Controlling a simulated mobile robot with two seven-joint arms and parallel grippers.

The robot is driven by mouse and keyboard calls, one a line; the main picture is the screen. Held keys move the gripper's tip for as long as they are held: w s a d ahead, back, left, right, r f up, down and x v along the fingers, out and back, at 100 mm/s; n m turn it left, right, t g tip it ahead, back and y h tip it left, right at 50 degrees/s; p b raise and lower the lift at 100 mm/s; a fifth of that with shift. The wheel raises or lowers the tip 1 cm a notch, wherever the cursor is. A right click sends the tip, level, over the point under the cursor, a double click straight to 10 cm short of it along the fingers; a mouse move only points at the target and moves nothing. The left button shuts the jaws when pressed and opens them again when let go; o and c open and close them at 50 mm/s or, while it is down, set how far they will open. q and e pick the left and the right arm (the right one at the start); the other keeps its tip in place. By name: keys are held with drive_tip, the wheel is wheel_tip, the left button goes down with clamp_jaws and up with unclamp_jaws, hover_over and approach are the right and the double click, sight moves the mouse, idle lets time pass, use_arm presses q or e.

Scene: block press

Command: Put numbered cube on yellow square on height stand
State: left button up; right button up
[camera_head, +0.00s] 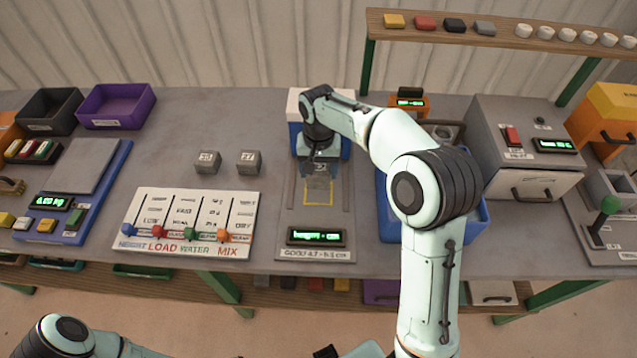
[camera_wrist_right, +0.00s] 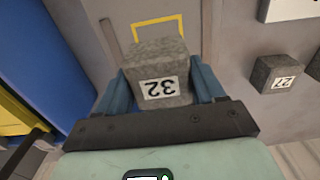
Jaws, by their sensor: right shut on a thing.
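My right gripper (camera_head: 320,174) is shut on a grey cube marked 32 (camera_wrist_right: 160,72). In the right wrist view its two blue fingers (camera_wrist_right: 163,92) are on opposite sides of the cube. In the head view the gripper is over the back part of the yellow square outline (camera_head: 318,204) on the height stand (camera_head: 289,226). The outline (camera_wrist_right: 137,33) shows just beyond the cube in the wrist view. Whether the cube touches the stand I cannot tell.
Two grey numbered cubes (camera_head: 207,162) (camera_head: 248,162) stand left of the stand. A white panel with coloured sliders (camera_head: 190,222) lies in front of them. A blue bin (camera_head: 475,222) is right of the stand, partly behind my arm. The stand's front has a lit display (camera_head: 317,237).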

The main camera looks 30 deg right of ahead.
sight(319, 168)
use_arm(q)
drive_tip(key=shift+s+f, duration=0.2)
drive_tip(key=shift+f, duration=0.15)
use_arm(e)
wheel_tip(319, 168, down, 6)
drive_tip(key=shift+r, duration=0.15)
use_arm(q)
drive_tip(key=shift+b, duration=0.3)
use_arm(e)
drive_tip(key=shift+f, duration=0.2)
drive_tip(key=o, duration=1.4)
wheel_tip(319, 168, up, 12)
drive_tip(key=shift+r+p, duration=0.2)
drive_tip(key=shift+p, duration=0.6)
use_arm(q)
drive_tip(key=shift+w+r, duration=0.75)
drive_tip(key=shift+r, duration=0.25)
drive_tip(key=shift+s, duration=0.1)
